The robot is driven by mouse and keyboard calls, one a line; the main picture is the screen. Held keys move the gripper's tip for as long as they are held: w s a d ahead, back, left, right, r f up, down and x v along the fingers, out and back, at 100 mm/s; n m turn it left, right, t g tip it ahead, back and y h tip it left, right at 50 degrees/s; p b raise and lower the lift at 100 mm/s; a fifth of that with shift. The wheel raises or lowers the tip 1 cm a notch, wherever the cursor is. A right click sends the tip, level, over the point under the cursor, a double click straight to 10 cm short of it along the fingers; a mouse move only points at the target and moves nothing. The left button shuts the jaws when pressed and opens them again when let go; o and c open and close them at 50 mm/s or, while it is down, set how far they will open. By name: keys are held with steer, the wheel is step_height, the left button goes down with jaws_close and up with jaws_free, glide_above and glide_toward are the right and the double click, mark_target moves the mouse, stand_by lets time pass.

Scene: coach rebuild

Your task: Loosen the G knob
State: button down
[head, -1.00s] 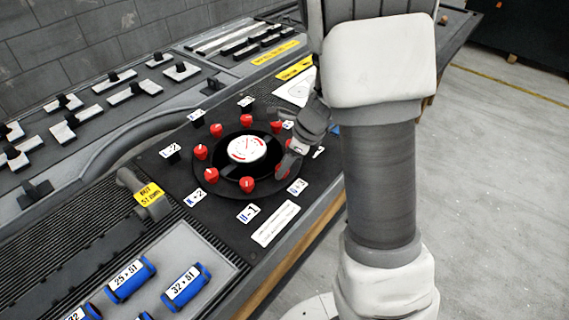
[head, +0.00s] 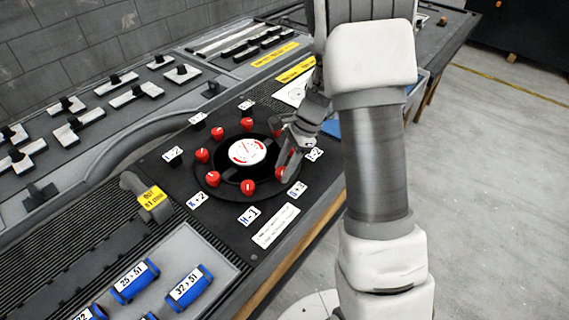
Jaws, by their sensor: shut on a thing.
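A round black dial plate (head: 230,190) on the console carries a ring of red knobs around a white gauge (head: 247,151). My gripper (head: 284,166) reaches down onto the right side of this ring from the upper right. It is shut on a red knob (head: 281,173) at the lower right, which is partly hidden by the fingers. The closest label (head: 297,188) seems to end in 3; its letter is too small to read surely. Another red knob (head: 248,188) is at the front, by the label H-1 (head: 249,216).
A grey lever with a yellow tag (head: 151,197) stands left of the dial. Blue labelled cylinders (head: 187,288) lie in a grey tray at the front. Sliders (head: 135,94) line the back left. Open floor (head: 490,200) lies to the right of the console.

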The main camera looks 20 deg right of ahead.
steer(key=n+g+p, duration=0.1)
steer(key=n, duration=0.2)
steer(key=n+g+p, duration=0.1)
steer(key=n, duration=0.1)
steer(key=shift+w+r+n+h, duration=0.1)
steer(key=shift+w+n+h, duration=0.1)
steer(key=shift+n+h, duration=0.15)
steer(key=n, duration=0.2)
steer(key=n+g+h+p, duration=0.1)
steer(key=n, duration=0.1)
steer(key=shift+a+n+g, duration=0.15)
steer(key=shift+n+g, duration=0.15)
steer(key=shift+n, duration=0.05)
steer(key=shift+h, duration=0.25)
steer(key=shift+c, duration=2.2)
jaws_free()
steer(key=shift+w, duration=0.1)
steer(key=p+v, duration=0.1)
steer(key=v, duration=1.6)
steer(key=shift+p, duration=0.4)
